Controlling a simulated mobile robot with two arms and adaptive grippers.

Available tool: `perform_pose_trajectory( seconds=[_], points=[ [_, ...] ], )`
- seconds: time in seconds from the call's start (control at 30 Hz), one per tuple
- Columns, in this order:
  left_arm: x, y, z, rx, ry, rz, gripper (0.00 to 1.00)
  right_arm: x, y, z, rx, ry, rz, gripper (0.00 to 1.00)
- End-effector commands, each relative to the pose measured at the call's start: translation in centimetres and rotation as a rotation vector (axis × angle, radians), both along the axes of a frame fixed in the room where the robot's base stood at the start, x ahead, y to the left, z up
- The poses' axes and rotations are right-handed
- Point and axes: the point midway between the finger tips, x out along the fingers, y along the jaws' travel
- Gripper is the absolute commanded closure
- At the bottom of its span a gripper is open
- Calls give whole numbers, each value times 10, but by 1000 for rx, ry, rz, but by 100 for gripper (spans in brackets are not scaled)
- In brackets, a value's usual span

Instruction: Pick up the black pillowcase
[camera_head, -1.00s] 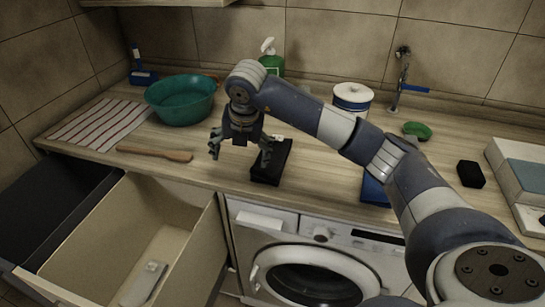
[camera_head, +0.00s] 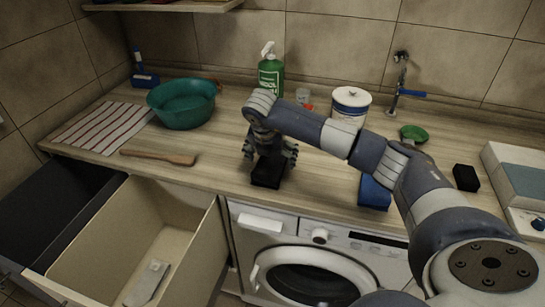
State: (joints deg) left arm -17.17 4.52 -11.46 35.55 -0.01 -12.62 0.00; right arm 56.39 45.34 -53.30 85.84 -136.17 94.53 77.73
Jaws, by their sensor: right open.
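The black pillowcase (camera_head: 266,173) looks like a small dark folded block on the wooden counter, above the washing machine. My right gripper (camera_head: 268,158) is right over it, pointing down, with its fingers spread to either side. The gripper hides the back part of the pillowcase. I cannot tell whether the fingers touch it. My left gripper is not in view.
On the counter (camera_head: 225,175) are a green basin (camera_head: 182,103), a striped cloth (camera_head: 103,127), a wooden stick (camera_head: 158,157), a green bottle (camera_head: 271,76), a white canister (camera_head: 350,105), a blue item (camera_head: 374,192) and a black block (camera_head: 466,177). An open drawer (camera_head: 205,250) juts out below.

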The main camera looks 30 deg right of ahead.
Motion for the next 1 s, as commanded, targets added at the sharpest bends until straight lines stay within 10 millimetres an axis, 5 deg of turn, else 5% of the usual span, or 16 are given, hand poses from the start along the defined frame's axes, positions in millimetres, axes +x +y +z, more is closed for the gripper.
perform_pose_trajectory(
  seconds=[0.33,0.6,1.0],
  points=[
    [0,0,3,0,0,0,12,3,-3,-12,-1,-1,2,8],
    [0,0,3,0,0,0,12,3,-3,-11,0,-1,1,63],
    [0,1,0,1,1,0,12,4,-3,-7,0,-3,1,63]
  ],
)
